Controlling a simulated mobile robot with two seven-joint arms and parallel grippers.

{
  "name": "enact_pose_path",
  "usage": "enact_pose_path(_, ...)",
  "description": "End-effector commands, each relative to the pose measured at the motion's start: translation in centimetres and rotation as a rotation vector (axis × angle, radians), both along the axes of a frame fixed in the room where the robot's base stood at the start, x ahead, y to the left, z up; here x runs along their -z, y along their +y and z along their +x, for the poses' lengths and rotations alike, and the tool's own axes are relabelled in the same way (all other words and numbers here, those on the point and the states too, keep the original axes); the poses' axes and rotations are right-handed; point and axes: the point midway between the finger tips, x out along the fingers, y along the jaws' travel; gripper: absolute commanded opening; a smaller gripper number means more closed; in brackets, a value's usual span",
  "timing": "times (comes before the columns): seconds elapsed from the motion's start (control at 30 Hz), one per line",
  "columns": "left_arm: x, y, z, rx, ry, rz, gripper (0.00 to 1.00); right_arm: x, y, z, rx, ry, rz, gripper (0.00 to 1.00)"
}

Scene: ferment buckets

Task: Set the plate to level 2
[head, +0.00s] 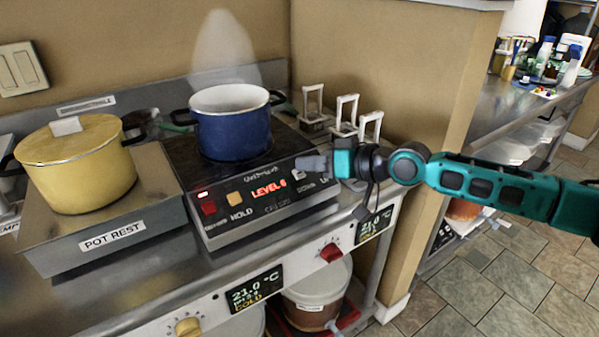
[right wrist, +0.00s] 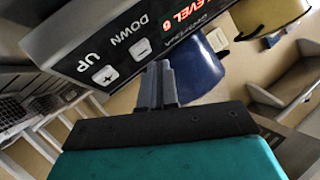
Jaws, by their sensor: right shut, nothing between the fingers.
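The black hot plate (head: 245,205) stands on the counter. Its red display (head: 268,190) reads LEVEL 6. A blue pot (head: 235,135) sits on it, with steam above. In the right wrist view, upside down, the front panel shows a DOWN button (right wrist: 143,47) marked minus and an UP button (right wrist: 104,75) marked plus. My right gripper (head: 312,163) is shut and empty at the right end of the panel. In the wrist view its fingertips (right wrist: 157,72) are close to the DOWN button; I cannot tell whether they touch. My left gripper is not in view.
A yellow pot (head: 75,165) sits on the POT REST stand (head: 110,240) at left. Several white-handled items (head: 347,112) stand behind my right gripper. A red knob (head: 331,252) and a yellow knob (head: 188,327) are on the counter front below. A red button (head: 207,207) is on the panel's left.

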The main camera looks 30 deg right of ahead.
Motion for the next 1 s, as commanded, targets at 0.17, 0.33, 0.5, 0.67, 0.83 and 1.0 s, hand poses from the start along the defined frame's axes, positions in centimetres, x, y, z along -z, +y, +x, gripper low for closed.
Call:
enact_pose_path(0.17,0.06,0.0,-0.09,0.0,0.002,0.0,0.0,-0.01,0.0,0.0,0.0,0.0,0.0,0.0)
enact_pose_path(0.33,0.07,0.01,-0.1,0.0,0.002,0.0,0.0,-0.01,0.0,0.0,0.0,0.0,0.0,0.0)
enact_pose_path(0.5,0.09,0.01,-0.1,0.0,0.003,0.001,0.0,0.01,0.0,0.01,0.0,0.0,0.0,0.0)
enact_pose_path(0.67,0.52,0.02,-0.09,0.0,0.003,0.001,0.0,0.42,0.04,0.17,0.0,-0.001,0.002,0.0)
enact_pose_path(0.83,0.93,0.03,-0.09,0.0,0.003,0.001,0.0,0.85,0.08,0.41,0.001,0.001,0.002,0.0)
enact_pose_path(1.0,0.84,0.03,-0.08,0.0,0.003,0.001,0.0,0.75,0.07,0.42,0.0,0.001,0.001,0.0)
